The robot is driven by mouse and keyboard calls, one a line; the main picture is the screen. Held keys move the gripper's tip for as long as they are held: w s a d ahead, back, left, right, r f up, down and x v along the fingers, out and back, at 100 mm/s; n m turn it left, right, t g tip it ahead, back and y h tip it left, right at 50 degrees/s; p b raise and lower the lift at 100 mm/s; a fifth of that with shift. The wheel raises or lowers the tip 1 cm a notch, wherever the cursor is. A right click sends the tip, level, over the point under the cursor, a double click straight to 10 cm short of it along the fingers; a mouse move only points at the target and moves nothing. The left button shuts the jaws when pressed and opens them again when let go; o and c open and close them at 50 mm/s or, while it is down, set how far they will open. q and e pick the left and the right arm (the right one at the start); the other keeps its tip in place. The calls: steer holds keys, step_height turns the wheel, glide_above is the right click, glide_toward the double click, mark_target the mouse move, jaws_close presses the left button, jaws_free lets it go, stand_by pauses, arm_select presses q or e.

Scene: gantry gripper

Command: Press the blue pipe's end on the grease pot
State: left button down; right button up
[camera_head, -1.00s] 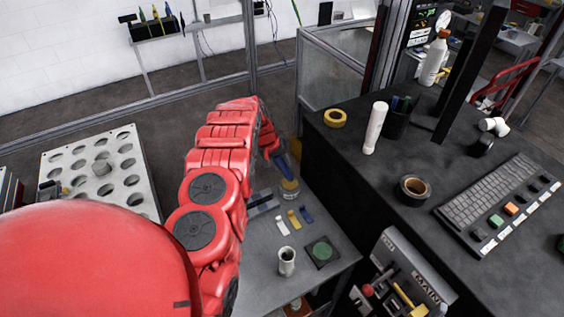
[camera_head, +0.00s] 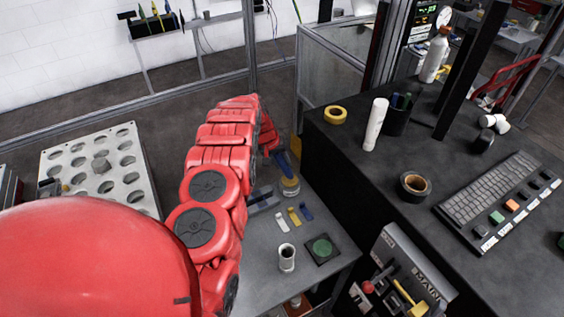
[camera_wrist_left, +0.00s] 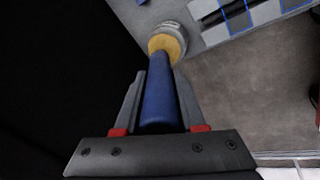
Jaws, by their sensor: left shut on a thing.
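My left gripper (camera_wrist_left: 157,78) is shut on the blue pipe (camera_wrist_left: 159,103), with one finger on each side. In the wrist view the pipe's far end meets the yellow grease of the grease pot (camera_wrist_left: 172,31) in the picture; I cannot tell contact from a small gap. In the head view the blue pipe (camera_head: 284,164) slants down to the pot (camera_head: 290,188), which stands at the back of the grey table. My red left arm hides most of the left gripper (camera_head: 272,150) there. My right gripper is not seen.
On the grey table (camera_head: 262,262) lie white, yellow and blue pieces (camera_head: 294,216), a grey cup (camera_head: 287,258) and a dark pad with a green disc (camera_head: 321,248). The tall black bench (camera_head: 350,185) stands close on the right. A perforated panel (camera_head: 93,168) is at left.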

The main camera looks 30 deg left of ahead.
arm_select(q)
steer(key=shift+f+b, duration=0.55)
steer(key=shift+f, duration=0.3)
stand_by(0.6)
steer(key=shift+f+b, duration=0.15)
steer(key=shift+b, duration=0.4)
stand_by(2.4)
steer(key=shift+r+p, duration=0.3)
steer(key=shift+r, duration=3.3)
steer(key=shift+f, duration=0.1)
